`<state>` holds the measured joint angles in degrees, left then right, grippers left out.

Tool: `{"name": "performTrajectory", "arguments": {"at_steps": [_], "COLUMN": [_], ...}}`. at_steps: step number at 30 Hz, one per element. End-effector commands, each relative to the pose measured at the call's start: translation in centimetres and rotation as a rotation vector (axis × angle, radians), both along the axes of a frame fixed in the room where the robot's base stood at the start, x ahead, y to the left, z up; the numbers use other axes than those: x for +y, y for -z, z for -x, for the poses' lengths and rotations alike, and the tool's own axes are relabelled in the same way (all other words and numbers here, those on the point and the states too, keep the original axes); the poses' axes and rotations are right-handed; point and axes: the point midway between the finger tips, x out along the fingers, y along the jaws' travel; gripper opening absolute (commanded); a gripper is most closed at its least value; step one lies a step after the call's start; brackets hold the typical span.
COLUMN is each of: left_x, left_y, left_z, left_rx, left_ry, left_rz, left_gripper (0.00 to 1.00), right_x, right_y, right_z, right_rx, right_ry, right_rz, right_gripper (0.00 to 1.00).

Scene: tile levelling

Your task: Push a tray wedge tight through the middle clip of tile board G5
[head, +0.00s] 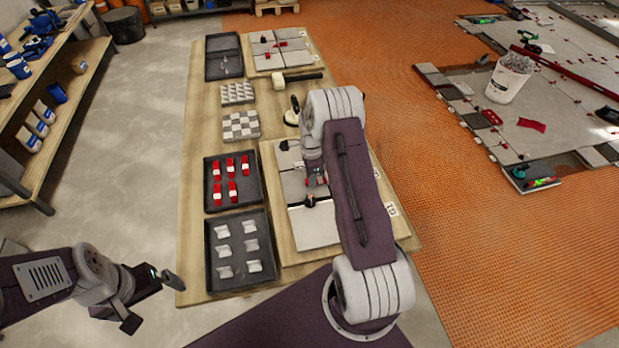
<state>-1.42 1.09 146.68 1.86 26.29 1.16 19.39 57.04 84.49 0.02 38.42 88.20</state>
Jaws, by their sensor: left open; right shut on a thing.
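Tile board G5 (314,232) lies at the front right of the wooden table, with grey tiles and a partly readable label (391,210). My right arm covers much of it. My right gripper (318,183) is low over the middle of the board, shut on a small red piece, apparently a wedge, mostly hidden. The middle clip is hidden there; contact cannot be told. A small dark piece (310,201) sits just in front, another (284,145) behind. The wedge tray (211,204) holds several red wedges (231,191), with one place empty. My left gripper (156,298) is open and empty, left of the table.
A black tray of white clips (211,284) lies at the table's front. A white bucket (508,80) stands on the floor tiles at right.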

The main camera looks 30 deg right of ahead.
Motion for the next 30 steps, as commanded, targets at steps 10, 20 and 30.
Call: {"name": "performTrajectory", "arguments": {"at_steps": [10,20,30], "left_x": [0.0,0.0,0.0], "left_y": [0.0,0.0,-0.1], "left_z": [0.0,0.0,0.0], "left_rx": [0.000,0.000,0.000], "left_ry": [0.000,0.000,0.000], "left_rz": [0.000,0.000,0.000], "left_gripper": [1.00,1.00,1.00], "right_x": [-0.2,-0.6,-1.1], "right_y": [0.0,0.0,0.0], "right_z": [0.1,0.2,0.3], "right_rx": [0.000,0.000,0.000], "right_ry": [0.000,0.000,0.001], "right_rz": [0.000,0.000,0.000], "right_gripper": [0.00,0.00,0.00]}}
